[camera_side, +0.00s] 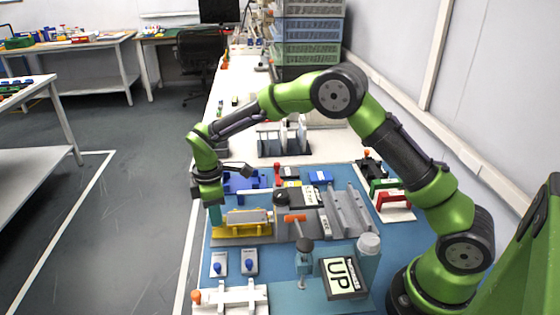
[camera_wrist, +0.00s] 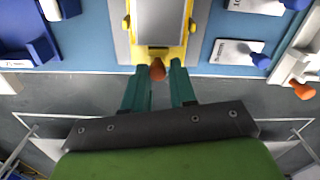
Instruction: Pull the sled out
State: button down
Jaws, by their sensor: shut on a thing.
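The yellow sled (camera_side: 232,229) sits in a grey fixture at the left edge of the blue mat, with a flat grey plate on it. In the wrist view the sled (camera_wrist: 160,54) is at the top middle, its grey plate (camera_wrist: 161,20) between yellow sides. An orange-brown knob (camera_wrist: 157,69) sticks out from its near end. My gripper (camera_wrist: 159,72) has its two teal fingers on either side of this knob and is shut on it. In the side view my gripper (camera_side: 214,214) points down at the sled's left end, hiding the knob.
Two white plates with blue knobs (camera_side: 249,263) lie in front of the sled. A blue block (camera_side: 240,183) stands behind it. Beyond the table's left edge is open floor.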

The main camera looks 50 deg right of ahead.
jog(key=shift+w+a+r, duration=0.1)
jog(key=shift+w+a, duration=0.25)
jog(key=shift+w, duration=0.3)
jog(key=shift+w+a, duration=0.35)
jog(key=shift+w, duration=0.3)
jog(key=c, duration=1)
grip_release()
jog(key=shift+a, duration=0.1)
jog(key=shift+s, duration=0.15)
jog(key=shift+a, duration=0.1)
jog(key=shift+r, duration=0.1)
notch_tip(320, 180, up, 17)
jog(key=shift+f, duration=0.2)
